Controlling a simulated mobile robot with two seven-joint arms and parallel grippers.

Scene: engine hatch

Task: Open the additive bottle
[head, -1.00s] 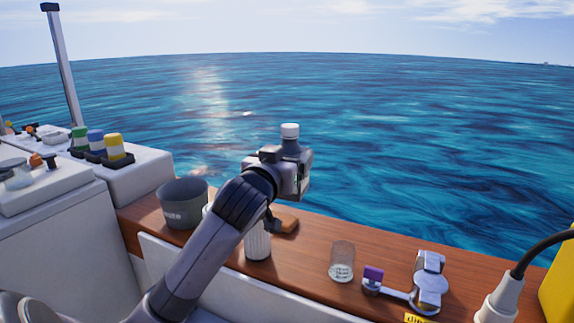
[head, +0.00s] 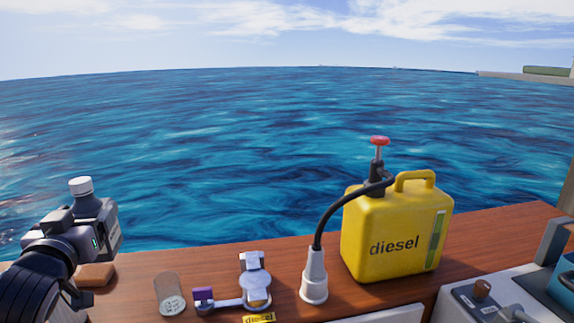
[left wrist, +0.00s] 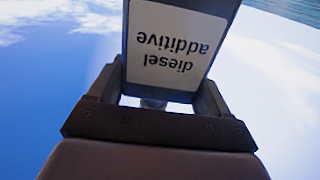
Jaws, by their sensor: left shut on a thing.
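The additive bottle (head: 97,206) is dark grey with a white cap (head: 81,186) on top. It is upright at the left of the head view, above the wooden ledge, with the sea behind it. My left gripper (head: 103,234) is shut on its body. In the left wrist view the bottle's white label (left wrist: 172,45), reading "diesel additive", appears upside down between the fingers (left wrist: 155,92). The cap is out of sight there. My right gripper is not in view.
On the wooden ledge (head: 480,228) are a brown block (head: 95,276), a clear glass (head: 170,294), a metal fitting with a purple tab (head: 203,294), a white nozzle (head: 314,282) on a black hose, and a yellow diesel can (head: 385,240). A grey-white box (head: 490,300) stands at lower right.

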